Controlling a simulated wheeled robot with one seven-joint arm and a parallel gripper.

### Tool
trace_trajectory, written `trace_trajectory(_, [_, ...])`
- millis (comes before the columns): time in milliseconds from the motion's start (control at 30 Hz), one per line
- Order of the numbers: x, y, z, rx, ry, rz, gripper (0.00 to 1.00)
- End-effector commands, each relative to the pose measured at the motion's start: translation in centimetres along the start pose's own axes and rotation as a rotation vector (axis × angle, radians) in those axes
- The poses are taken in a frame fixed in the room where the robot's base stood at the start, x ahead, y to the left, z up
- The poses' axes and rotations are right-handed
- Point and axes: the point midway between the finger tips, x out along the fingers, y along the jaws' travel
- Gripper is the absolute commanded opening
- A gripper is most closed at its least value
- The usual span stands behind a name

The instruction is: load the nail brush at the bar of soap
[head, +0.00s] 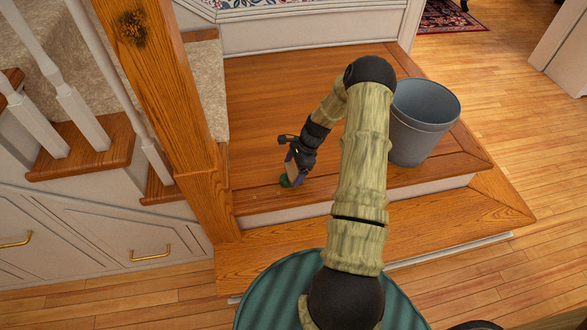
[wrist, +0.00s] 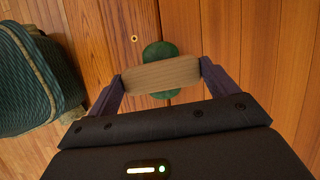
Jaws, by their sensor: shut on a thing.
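My gripper (wrist: 161,78) is shut on the nail brush (wrist: 160,76), a pale wooden block with rounded ends held crosswise between two purple fingers. Its bristles face away from the wrist camera and are hidden. The green bar of soap (wrist: 158,50) lies on the wooden landing beyond the brush and shows on both sides of it. In the head view my gripper (head: 292,168) points down at the landing's front left, right over the soap (head: 286,182). I cannot tell whether brush and soap touch.
A grey bucket (head: 420,125) stands on the landing (head: 270,90) to the right. A wooden newel post (head: 165,100) with a dark smudge (head: 132,27) rises at left, beside white balusters (head: 75,115). The landing's middle is clear.

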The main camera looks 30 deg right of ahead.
Motion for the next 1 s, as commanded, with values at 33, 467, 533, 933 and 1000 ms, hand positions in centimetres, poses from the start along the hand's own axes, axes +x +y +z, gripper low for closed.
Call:
trace_trajectory(33, [0.2,0.1,-0.1,0.001,0.001,0.002,0.67])
trace_trajectory(467, [-0.9,0.1,0.3,0.002,0.001,0.003,0.67])
trace_trajectory(533, [-1.4,0.1,0.6,0.001,0.001,0.002,0.67])
trace_trajectory(933, [-3.8,0.1,1.6,0.0,0.0,0.002,0.67])
trace_trajectory(1000, [-4.3,0.1,1.8,0.0,0.0,0.002,0.67])
